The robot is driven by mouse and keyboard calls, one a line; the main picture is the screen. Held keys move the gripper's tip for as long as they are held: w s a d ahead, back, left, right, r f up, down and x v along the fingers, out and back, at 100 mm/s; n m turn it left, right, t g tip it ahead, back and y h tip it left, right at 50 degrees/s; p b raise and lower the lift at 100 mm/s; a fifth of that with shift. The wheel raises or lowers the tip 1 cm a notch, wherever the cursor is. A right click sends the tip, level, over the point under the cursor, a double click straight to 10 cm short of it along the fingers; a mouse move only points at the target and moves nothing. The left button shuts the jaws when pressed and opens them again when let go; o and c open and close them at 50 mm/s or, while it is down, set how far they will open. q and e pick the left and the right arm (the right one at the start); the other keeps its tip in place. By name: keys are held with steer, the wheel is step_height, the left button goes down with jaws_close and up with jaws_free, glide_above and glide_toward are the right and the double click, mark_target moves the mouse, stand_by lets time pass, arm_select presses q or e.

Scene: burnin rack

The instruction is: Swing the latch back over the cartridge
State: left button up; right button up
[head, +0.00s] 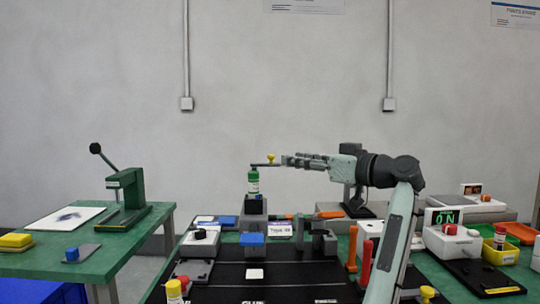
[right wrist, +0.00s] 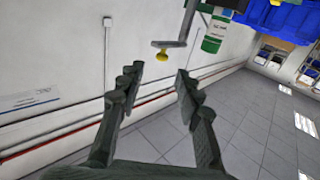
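The cartridge (head: 253,182) is a green and white cylinder standing upright on a dark block. It also shows in the right wrist view (right wrist: 215,35), which looks upside down. The latch (head: 262,165) is a thin grey bar on a post, with a yellow knob (head: 270,158) at its free end. In the right wrist view the latch (right wrist: 171,44) points away from the cartridge, towards my gripper. My right gripper (head: 287,161) is just right of the knob. Its fingers (right wrist: 160,80) are apart and empty, with the knob ahead of the gap. My left gripper is out of view.
A green table (head: 70,262) with a lever press (head: 126,195) stands at the left. The air above the bench left of the cartridge looks clear.

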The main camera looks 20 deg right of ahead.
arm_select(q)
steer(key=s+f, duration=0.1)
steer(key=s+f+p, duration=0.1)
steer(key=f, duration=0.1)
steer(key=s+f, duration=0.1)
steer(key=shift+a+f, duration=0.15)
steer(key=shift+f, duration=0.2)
arm_select(e)
steer(key=x, duration=0.7)
steer(key=shift+a, duration=0.1)
jaws_close()
